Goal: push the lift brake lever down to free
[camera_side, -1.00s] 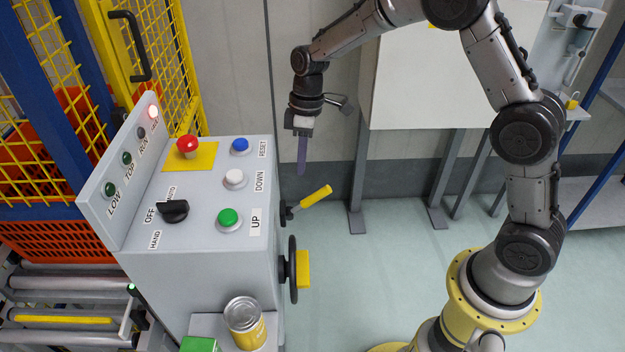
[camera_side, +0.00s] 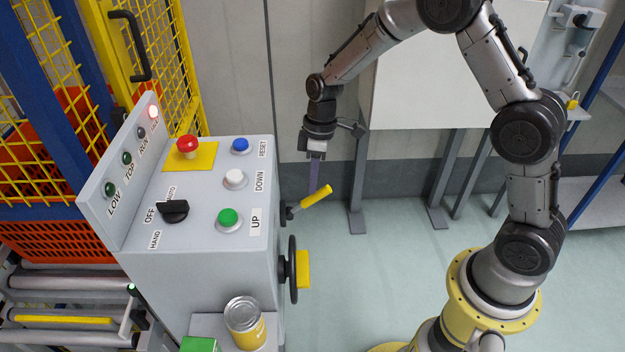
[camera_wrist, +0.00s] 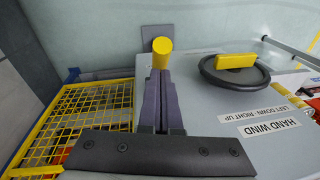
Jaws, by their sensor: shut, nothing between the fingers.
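The lift brake lever, with a yellow grip (camera_side: 316,197), sticks out from the right side of the grey control cabinet and slants up to the right. In the wrist view the end of its yellow grip (camera_wrist: 162,46) shows just past my fingertips. My gripper (camera_side: 314,190) is shut and empty, with its purple-grey fingers pointing down at the lever. In the side view the fingertips overlap the upper part of the grip; whether they touch it I cannot tell. In the wrist view the shut fingers (camera_wrist: 160,76) line up with the grip.
A black handwheel with a yellow handle (camera_side: 302,268) is on the same cabinet side, below the lever. The control cabinet (camera_side: 200,260) carries buttons and a black knob. A can (camera_side: 245,330) stands on a low ledge. The floor right of the lever is clear.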

